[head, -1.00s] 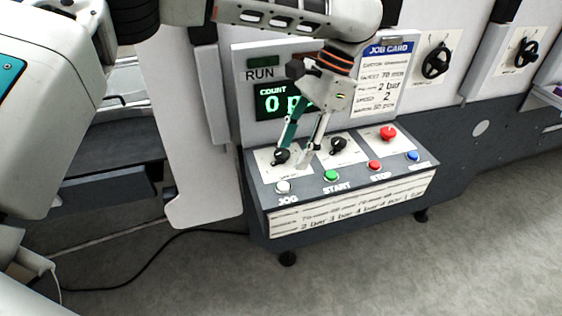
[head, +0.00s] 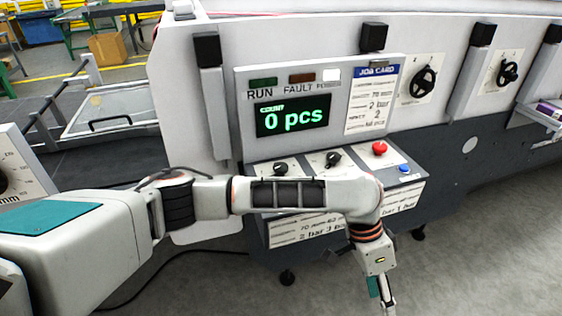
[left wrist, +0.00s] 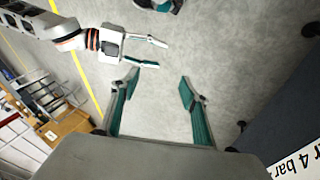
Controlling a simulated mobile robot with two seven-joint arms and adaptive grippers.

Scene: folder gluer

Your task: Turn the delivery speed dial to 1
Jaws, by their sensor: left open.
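The control panel carries two black dials, a left one (head: 280,168) and a right one (head: 333,160), each on a white label plate. The label print is too small to read, so I cannot tell which is the delivery speed dial or where each points. My left gripper (head: 386,303) hangs low in front of the panel, near the bottom of the head view, clear of both dials. In the left wrist view its teal fingers (left wrist: 158,82) are open with only floor between them. My right gripper (left wrist: 156,53) shows there too, with its fingers apart and empty.
A red button (head: 379,148) and a blue button (head: 403,168) are on the panel's right. My left forearm covers the panel's front buttons. Above stand the display (head: 293,117), reading 0 pcs, and the job card (head: 372,100). Two handwheels are farther right.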

